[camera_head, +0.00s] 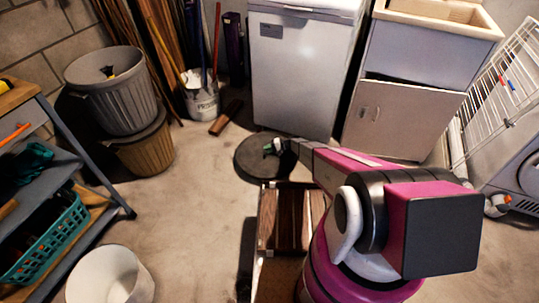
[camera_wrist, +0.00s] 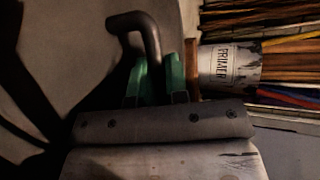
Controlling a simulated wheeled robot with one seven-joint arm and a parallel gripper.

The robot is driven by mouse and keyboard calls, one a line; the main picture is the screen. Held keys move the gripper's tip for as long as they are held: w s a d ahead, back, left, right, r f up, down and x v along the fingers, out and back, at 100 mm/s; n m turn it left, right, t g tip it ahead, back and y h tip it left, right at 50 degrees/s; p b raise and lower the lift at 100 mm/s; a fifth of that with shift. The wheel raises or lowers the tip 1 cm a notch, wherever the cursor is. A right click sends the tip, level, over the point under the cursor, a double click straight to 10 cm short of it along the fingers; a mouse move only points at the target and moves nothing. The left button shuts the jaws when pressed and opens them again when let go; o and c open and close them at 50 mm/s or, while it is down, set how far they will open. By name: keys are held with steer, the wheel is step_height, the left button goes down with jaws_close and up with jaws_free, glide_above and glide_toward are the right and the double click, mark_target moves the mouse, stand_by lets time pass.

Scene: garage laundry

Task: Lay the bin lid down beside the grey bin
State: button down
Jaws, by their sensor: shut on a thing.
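The bin lid (camera_head: 252,160) is a dark round disc in front of the white appliance in the head view. My gripper (camera_head: 274,147) is at its upper right part. In the wrist view, the green fingertips (camera_wrist: 158,80) are shut on the lid's dark bent handle (camera_wrist: 143,28), and the lid's grey face (camera_wrist: 70,50) fills the left side. Whether the lid touches the floor is unclear. The grey bin (camera_head: 115,92) is ribbed, open-topped and stands at the upper left, well apart from the lid, with something dark and yellow inside.
A brown wicker-like bin (camera_head: 147,150) is below the grey bin. A primer bucket (camera_head: 201,98) with poles and a brown block (camera_head: 226,118) stand between bin and appliance (camera_head: 300,70). A slatted crate (camera_head: 290,215) is near my base. The floor (camera_head: 185,205) at centre left is clear.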

mark_target(287, 152)
steer(key=shift+w+d+f, duration=0.4)
steer(key=shift+d+f, duration=0.15)
steer(key=shift+d, duration=0.1)
steer(key=shift+f, duration=1.85)
steer(key=shift+f, duration=0.1)
steer(key=c, duration=1.1)
jaws_free()
steer(key=v, duration=1.1)
steer(key=shift+s+d, duration=0.1)
steer(key=shift+d, duration=0.25)
steer(key=s+d+r+h, duration=0.4)
steer(key=s+r, duration=0.7)
steer(key=r, duration=0.4)
steer(key=s+d+r+h, duration=0.4)
steer(key=s+r, duration=0.8)
steer(key=r, duration=0.4)
steer(key=s+d+r+n+h, duration=0.1)
steer(key=s+d+r+h, duration=0.3)
steer(key=s+r, duration=0.7)
steer(key=shift+s+d+r+t+h, duration=0.15)
steer(key=shift+r+h, duration=0.35)
steer(key=shift+r, duration=0.75)
steer(key=shift+s+d+r+t+h, duration=0.2)
steer(key=shift+r+h, duration=0.3)
steer(key=shift+r, duration=0.8)
